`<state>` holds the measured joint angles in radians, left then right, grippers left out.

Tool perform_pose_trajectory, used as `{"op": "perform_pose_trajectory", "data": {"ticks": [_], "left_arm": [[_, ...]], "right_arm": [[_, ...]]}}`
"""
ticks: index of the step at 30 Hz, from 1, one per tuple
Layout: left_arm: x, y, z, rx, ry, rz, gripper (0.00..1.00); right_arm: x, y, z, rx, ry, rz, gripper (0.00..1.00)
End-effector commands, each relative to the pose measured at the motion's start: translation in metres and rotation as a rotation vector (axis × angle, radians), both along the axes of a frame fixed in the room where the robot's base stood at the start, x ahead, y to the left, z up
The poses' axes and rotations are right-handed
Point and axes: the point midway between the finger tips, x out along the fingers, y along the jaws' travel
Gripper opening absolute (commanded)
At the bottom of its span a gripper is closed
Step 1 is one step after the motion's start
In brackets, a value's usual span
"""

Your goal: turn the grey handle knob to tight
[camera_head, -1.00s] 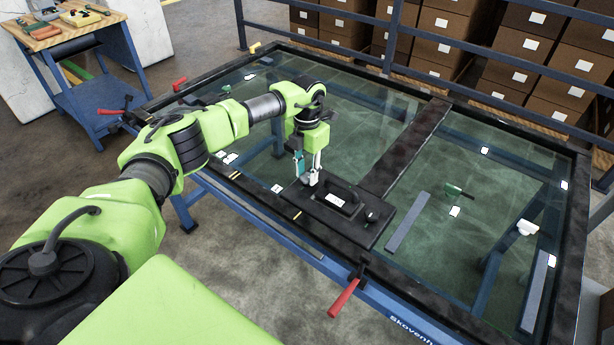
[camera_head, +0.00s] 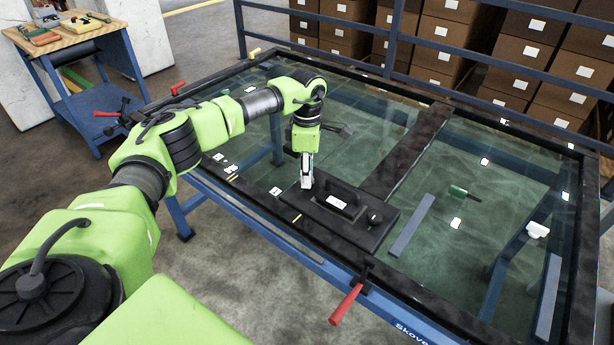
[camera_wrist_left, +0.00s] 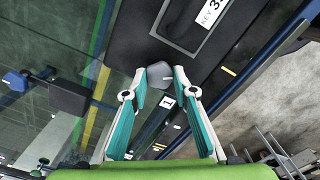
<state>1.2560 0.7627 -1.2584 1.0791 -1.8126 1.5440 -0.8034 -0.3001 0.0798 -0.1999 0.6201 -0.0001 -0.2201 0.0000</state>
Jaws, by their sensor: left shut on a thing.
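The grey knob (camera_wrist_left: 158,76) shows in the left wrist view between my left gripper's fingertips, at the edge of a black plate (camera_head: 368,239). My left gripper (camera_head: 306,184) points down at the plate's left end in the head view and is shut on the knob. Its two teal-lined fingers (camera_wrist_left: 160,80) touch the knob from both sides. In the head view the fingers hide most of the knob. My right gripper is not in view.
The plate lies on a glass-topped table with a dark frame (camera_head: 433,126). Red-handled clamps (camera_head: 345,304) sit at its edge. A green-handled tool (camera_head: 462,193), a white piece (camera_head: 537,229) and a grey bar (camera_head: 411,225) lie to the right. Blue rails (camera_head: 480,50) and boxes stand behind.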

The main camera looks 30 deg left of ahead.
Motion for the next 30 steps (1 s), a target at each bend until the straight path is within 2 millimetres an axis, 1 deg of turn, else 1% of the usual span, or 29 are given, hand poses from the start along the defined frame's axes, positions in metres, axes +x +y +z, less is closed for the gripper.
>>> {"op": "perform_pose_trajectory", "data": {"ticks": [1,6,15,22,30], "left_arm": [[0.002,0.0,0.0,0.0,-0.006,-0.045,0.04],[0.001,0.0,0.0,-0.001,-0.005,-0.202,0.04],[0.001,-0.001,0.001,-0.001,-0.006,-0.426,0.04],[0.002,-0.001,0.001,-0.001,-0.006,-0.529,0.04],[0.002,-0.001,0.002,-0.001,-0.006,-0.575,0.04]], "right_arm": [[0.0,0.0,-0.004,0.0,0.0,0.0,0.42],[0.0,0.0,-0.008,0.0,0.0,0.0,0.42],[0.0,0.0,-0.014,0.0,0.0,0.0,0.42],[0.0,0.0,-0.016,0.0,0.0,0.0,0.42],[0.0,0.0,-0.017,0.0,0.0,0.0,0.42]]}}
